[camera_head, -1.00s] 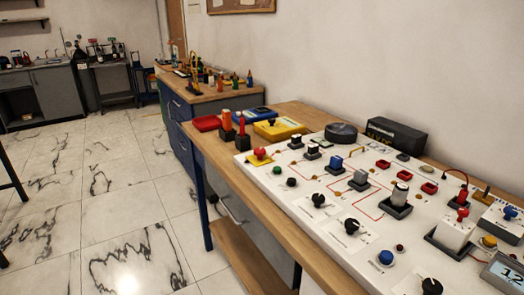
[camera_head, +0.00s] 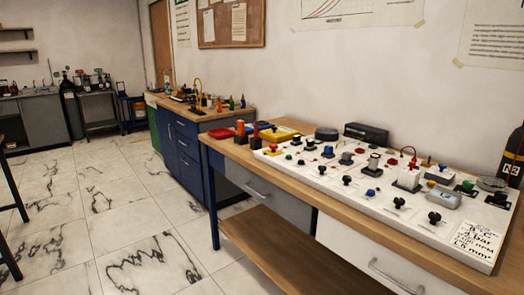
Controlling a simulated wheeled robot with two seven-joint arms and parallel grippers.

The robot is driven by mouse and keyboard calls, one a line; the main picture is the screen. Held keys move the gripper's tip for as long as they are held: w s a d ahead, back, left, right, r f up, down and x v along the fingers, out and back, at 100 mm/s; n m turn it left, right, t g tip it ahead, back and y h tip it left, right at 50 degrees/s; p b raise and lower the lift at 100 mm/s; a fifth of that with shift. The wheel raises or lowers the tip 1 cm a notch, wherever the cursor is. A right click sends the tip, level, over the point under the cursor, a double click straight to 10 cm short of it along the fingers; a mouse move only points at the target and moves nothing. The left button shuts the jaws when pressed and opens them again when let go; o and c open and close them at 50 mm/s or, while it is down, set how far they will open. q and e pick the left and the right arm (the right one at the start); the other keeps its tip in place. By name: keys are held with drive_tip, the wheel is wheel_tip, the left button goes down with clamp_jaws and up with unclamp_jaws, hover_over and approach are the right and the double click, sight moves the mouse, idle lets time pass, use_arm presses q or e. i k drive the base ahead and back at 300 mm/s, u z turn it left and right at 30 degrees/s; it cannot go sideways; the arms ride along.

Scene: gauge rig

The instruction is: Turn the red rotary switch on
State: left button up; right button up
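A white control panel (camera_head: 466,213) lies on the wooden bench at the right, with several small knobs, buttons and switches on it. A red mushroom-shaped knob on a yellow base (camera_head: 273,148) sits near its left end. A small red-topped part stands on a white block (camera_head: 411,168) toward the right. Black rotary knobs (camera_head: 399,202) and (camera_head: 434,218) line the near side. At this size I cannot tell which red part is the red rotary switch or how it is set. Neither gripper is in view.
The bench (camera_head: 330,212) has drawers with handles and a lower shelf (camera_head: 270,250). A black box (camera_head: 367,133) stands behind the panel, and a dark bottle (camera_head: 513,160) is at the right edge. A blue cabinet (camera_head: 186,145) is further back. The marble floor (camera_head: 110,210) at left is clear.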

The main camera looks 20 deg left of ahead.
sight(273, 146)
drive_tip(key=u, duration=0.65)
drive_tip(key=i, duration=0.7)
drive_tip(key=u, duration=0.6)
